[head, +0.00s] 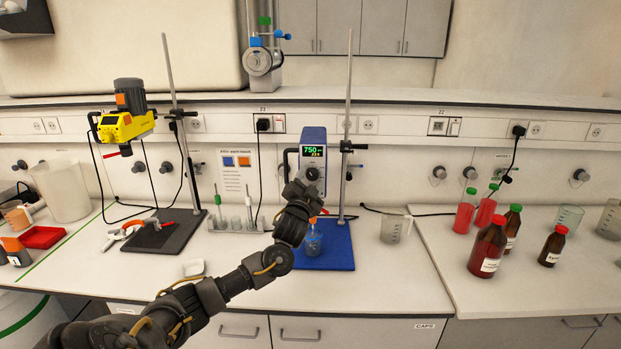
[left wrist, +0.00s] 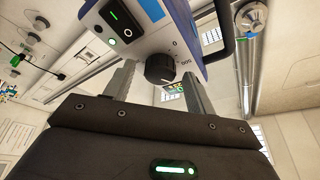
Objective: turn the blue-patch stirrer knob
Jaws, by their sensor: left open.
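In the left wrist view the knob (left wrist: 159,68) shows a white pointer line, and a blue patch (left wrist: 152,9) sits by the power switch (left wrist: 120,17). My left gripper (head: 302,188) is open in front of the stirrer. In the left wrist view its fingers (left wrist: 158,82) stand apart on either side of the knob, with visible gaps. Contact cannot be told. My right gripper is not in view.
A beaker with blue liquid (head: 313,243) stands on the blue base plate (head: 328,258) below my left gripper. A yellow stirrer (head: 125,127) hangs on another stand at left. An empty measuring jug (head: 394,229) and brown bottles (head: 487,247) are at right.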

